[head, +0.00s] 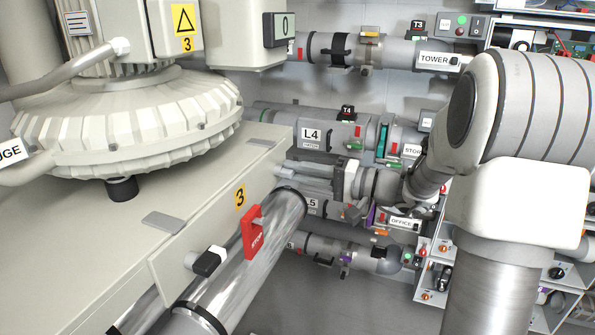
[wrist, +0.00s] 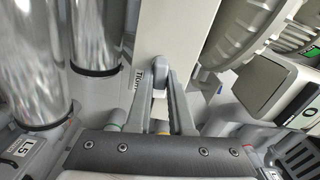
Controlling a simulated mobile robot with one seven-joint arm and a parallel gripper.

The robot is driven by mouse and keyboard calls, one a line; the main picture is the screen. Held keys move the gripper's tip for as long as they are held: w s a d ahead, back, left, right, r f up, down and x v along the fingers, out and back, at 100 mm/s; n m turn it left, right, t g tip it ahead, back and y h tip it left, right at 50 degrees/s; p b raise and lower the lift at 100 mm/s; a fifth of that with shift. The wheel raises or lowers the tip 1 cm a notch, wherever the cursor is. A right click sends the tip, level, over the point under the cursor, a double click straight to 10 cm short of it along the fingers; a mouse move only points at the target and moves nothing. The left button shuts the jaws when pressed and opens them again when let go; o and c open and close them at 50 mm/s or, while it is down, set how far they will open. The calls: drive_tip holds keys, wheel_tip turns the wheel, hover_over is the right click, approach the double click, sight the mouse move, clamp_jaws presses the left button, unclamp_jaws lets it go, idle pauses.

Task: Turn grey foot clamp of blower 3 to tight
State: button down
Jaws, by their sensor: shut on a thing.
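Blower 3 (head: 120,125) is the large cream ribbed machine at the left of the head view, on a cream base (head: 215,205) marked with a yellow 3. My gripper (head: 290,168) reaches the far right end of that base. In the wrist view my gripper (wrist: 160,82) is shut on a small rounded grey clamp (wrist: 159,74) at the end of the cream base (wrist: 172,35). A small dark label (wrist: 138,78) beside it is too small to read surely. The clamp does not show clearly in the head view.
A shiny metal tube (head: 245,255) with a red STOP handle (head: 253,232) runs along the base's near side. A black-ended knob (head: 209,262) sticks out there. Grey tubes with labels, such as L4 (head: 311,133), line the back wall.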

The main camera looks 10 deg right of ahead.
drive_tip(key=shift+m, duration=0.8)
drive_tip(key=c, duration=0.8)
unclamp_jaws()
drive_tip(key=v, duration=1.7)
drive_tip(key=shift+s+d, duration=0.15)
drive_tip(key=shift+d, duration=0.05)
